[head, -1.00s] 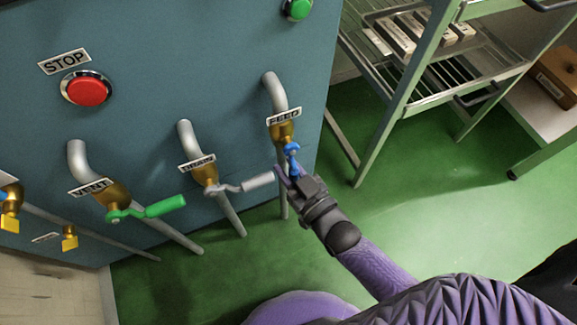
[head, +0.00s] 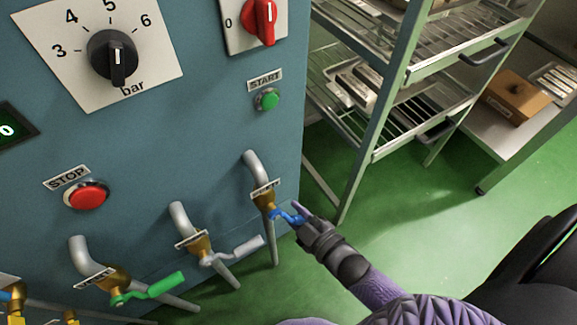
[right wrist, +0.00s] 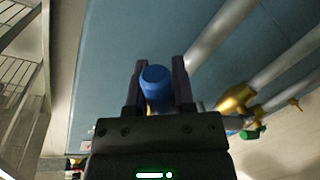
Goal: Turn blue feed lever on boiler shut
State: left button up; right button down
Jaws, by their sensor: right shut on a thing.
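The blue feed lever (head: 286,216) sits on the brass valve (head: 267,200) of the rightmost pipe on the teal boiler (head: 150,140). It points out sideways to the right, across its pipe. My right gripper (head: 301,219) is shut on the lever's outer end. In the right wrist view, the rounded blue handle (right wrist: 157,86) lies between the two dark fingers (right wrist: 160,72). The gripper partly hides the handle in the head view. My left gripper is not in view.
The grey drain lever (head: 235,251) and green vent lever (head: 150,289) stand to the left on neighbouring valves. A metal rack (head: 385,85) with trays stands at the right, with a side table (head: 490,140) beyond. Green floor (head: 440,225) is open below.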

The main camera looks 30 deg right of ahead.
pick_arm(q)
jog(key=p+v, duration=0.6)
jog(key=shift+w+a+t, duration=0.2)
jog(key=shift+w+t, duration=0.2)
pick_arm(e)
jog(key=d+r+n+h, duration=0.2)
jog(key=d+r+n, duration=0.1)
jog(key=r+n, duration=0.3)
jog(key=shift+d+r+n+h, duration=0.2)
jog(key=shift+n+h, duration=0.1)
jog(key=shift+n, duration=1.1)
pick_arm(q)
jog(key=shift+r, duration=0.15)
pick_arm(e)
jog(key=shift+c, duration=2.3)
grip_release()
jog(key=shift+r, duration=0.1)
pick_arm(q)
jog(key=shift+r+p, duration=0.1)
jog(key=shift+p, duration=0.25)
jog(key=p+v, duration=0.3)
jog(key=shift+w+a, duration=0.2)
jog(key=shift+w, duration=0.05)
pick_arm(e)
jog(key=s+r, duration=0.2)
jog(key=s, duration=0.7)
jog(key=shift+s+d, duration=0.15)
jog(key=shift+s, duration=0.2)
